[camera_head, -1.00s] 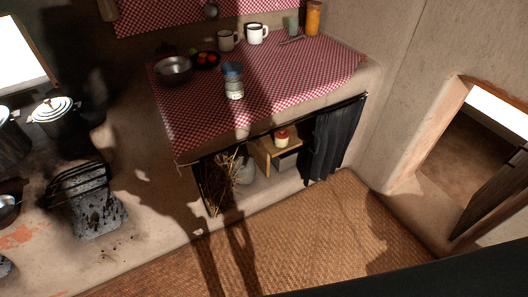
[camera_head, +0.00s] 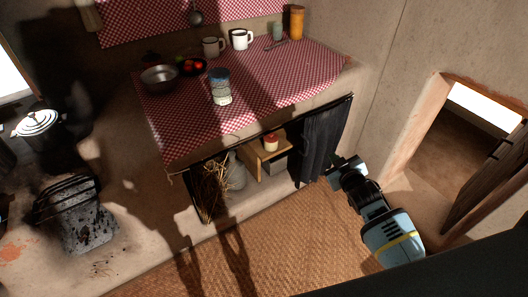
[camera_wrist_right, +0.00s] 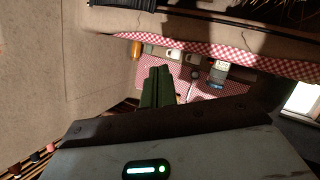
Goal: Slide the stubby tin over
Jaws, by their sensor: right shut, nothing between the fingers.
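A short tin (camera_head: 221,88) with a blue-grey top and a pale label stands upright on the red checked cloth, near the middle of the counter. It seems to show upside down in the right wrist view (camera_wrist_right: 219,70). My right gripper (camera_head: 338,162) is in front of the counter's right end, below the top, near the dark curtain. It is well apart from the tin. Its dark fingers are together and empty in the right wrist view (camera_wrist_right: 157,86). My left gripper is not in view.
A metal bowl (camera_head: 160,79), a plate of red fruit (camera_head: 192,67), mugs (camera_head: 240,39) and an orange canister (camera_head: 296,22) stand behind the tin. The checked cloth (camera_head: 270,88) right of the tin is clear. A red-lidded jar (camera_head: 270,142) sits on the shelf below.

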